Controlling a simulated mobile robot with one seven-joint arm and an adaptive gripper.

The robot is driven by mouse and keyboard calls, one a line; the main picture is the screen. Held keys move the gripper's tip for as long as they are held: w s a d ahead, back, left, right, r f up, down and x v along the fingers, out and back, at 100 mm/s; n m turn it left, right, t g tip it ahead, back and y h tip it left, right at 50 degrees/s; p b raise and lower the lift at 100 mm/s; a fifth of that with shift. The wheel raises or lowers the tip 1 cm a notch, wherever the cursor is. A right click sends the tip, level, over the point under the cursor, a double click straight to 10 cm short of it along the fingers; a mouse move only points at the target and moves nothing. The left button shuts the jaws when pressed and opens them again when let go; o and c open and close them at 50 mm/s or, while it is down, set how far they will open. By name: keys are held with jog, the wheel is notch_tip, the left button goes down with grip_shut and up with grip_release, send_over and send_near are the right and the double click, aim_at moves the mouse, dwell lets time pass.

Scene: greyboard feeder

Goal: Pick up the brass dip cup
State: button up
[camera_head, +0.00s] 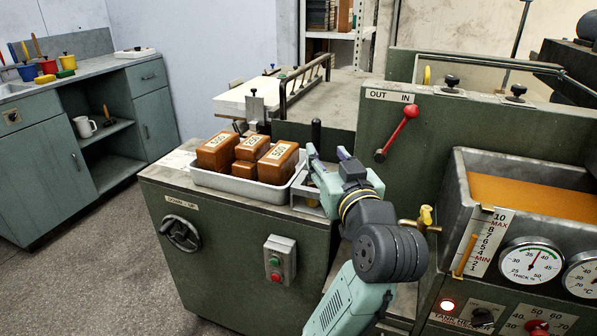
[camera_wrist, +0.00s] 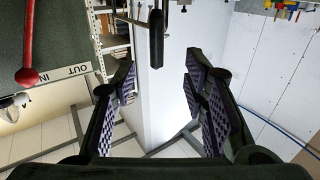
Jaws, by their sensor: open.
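I cannot make out a brass dip cup for sure in either view. My gripper (camera_head: 326,160) is above the right end of the green cabinet top, beside the white tray. In the wrist view my gripper (camera_wrist: 160,95) has its two fingers wide apart with nothing between the pads. A black upright handle (camera_head: 316,133) stands just behind my gripper in the head view. A black rounded bar (camera_wrist: 156,40) shows beyond the fingertips in the wrist view. A grey metal frame (camera_head: 301,193) sits below my gripper, partly hidden by it. A brass tap (camera_head: 426,217) is on the machine to the right.
The white tray (camera_head: 238,185) holds several brown labelled blocks (camera_head: 277,161). A red-knobbed lever (camera_head: 411,111) juts from the green machine at right. An open tank (camera_head: 535,200) of amber liquid is at far right. A teal bench (camera_head: 90,130) stands at left, across open floor.

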aim_at(317, 135)
jog(key=x, duration=0.3)
jog(key=p+x, duration=0.1)
jog(key=x, duration=0.3)
jog(key=p+x, duration=0.1)
jog(key=x, duration=0.2)
jog(key=shift+w+d+r, duration=0.1)
jog(key=shift+w+d, duration=0.1)
jog(key=shift+w, duration=0.15)
jog(key=shift+c, duration=0.5)
grip_shut()
